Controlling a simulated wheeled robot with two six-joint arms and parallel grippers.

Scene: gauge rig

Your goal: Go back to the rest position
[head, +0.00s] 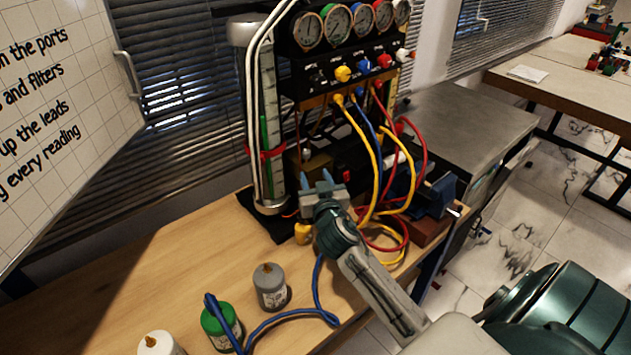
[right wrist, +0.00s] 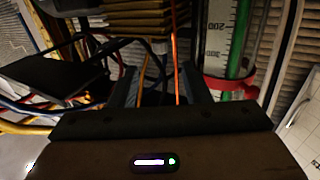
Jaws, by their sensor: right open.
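My right gripper (head: 318,184) is over the wooden bench, in front of the gauge rig (head: 345,80). Its two blue-tipped fingers are apart, and no object shows between them. In the right wrist view the dark fingers (right wrist: 168,88) are spread, with thin leads and the rig's lower part beyond them. A clear graduated cylinder (head: 268,130) with a green column and red band stands just beyond the gripper to the left; it also shows in the right wrist view (right wrist: 222,40). My left gripper is not in view.
On the bench (head: 130,270) stand a grey canister (head: 270,287), a green canister (head: 220,325) and a white canister (head: 158,345). Yellow, red and blue hoses (head: 378,170) hang from the rig, close right of my gripper. The bench's left part is clear.

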